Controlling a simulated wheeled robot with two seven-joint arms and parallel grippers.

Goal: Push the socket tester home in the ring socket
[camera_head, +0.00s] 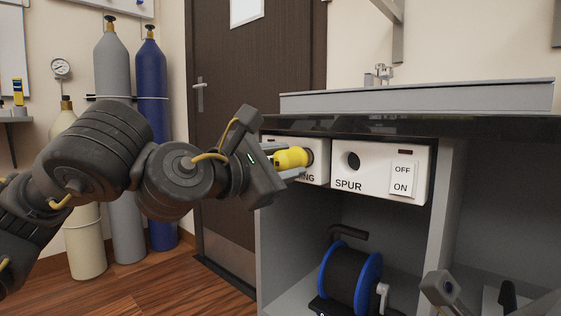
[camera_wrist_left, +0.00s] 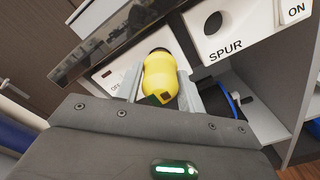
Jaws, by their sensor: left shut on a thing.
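The yellow socket tester (camera_head: 291,158) is held in my left gripper (camera_head: 290,165), in front of the white ring socket panel (camera_head: 318,175). Its dark end is at the panel, but I cannot tell how deep it sits in the socket. In the left wrist view the tester (camera_wrist_left: 160,78) lies between the two fingers of my left gripper (camera_wrist_left: 165,88), its dark tip pointing at the panel. The ring socket's hole is hidden behind the tester and gripper. Part of the panel's lettering is hidden too.
The spur panel (camera_head: 380,172) with an open round hole and an OFF/ON switch (camera_head: 402,178) is just right of it. The dark counter edge (camera_head: 400,126) runs above. A blue cable reel (camera_head: 350,278) stands on the shelf below. Gas cylinders (camera_head: 152,140) stand at left.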

